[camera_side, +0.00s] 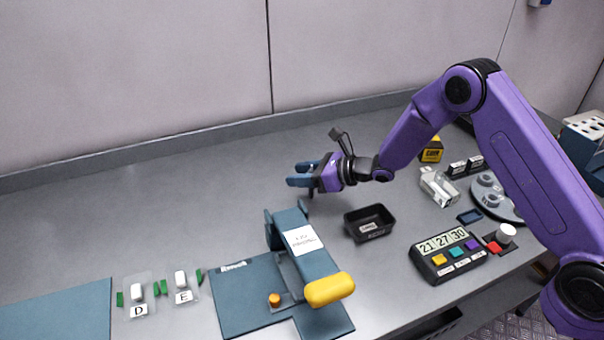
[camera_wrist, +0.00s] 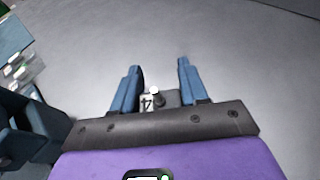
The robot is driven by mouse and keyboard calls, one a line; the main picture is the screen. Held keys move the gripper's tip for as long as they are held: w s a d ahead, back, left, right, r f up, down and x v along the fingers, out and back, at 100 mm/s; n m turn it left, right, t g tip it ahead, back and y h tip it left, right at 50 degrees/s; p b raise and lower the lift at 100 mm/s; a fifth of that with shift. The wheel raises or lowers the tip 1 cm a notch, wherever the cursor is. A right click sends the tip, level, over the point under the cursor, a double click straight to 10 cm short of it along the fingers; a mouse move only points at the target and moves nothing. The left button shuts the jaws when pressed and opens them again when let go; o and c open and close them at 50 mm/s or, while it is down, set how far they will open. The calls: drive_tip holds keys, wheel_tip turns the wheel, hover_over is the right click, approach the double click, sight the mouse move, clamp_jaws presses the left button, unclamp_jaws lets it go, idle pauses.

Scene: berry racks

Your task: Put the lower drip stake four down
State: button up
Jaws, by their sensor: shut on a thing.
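My gripper (camera_side: 303,175) is just above the open grey bench, behind the blue press with the yellow handle. In the wrist view its two blue fingers (camera_wrist: 158,82) stand apart with a small dark grey piece between them near their base. That piece bears a white tag reading 4 and a small white knob; I take it for drip stake four (camera_wrist: 165,98). My gripper is shut on it. The lower part of the stake is hidden behind the gripper's front edge. In the side view I cannot make out the stake, nor whether it touches the bench.
The blue press (camera_side: 304,240) with its yellow handle (camera_side: 330,289) stands in front of my gripper. A black tray (camera_side: 368,222) lies to the right, with a button box (camera_side: 447,256) beyond. Tags D (camera_side: 139,309) and E (camera_side: 182,296) lie front left. The bench's back left is clear.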

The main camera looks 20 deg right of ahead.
drive_tip(key=shift+f, duration=0.15)
drive_tip(key=o, duration=1)
drive_tip(key=v, duration=1.2)
drive_tip(key=shift+r, duration=0.25)
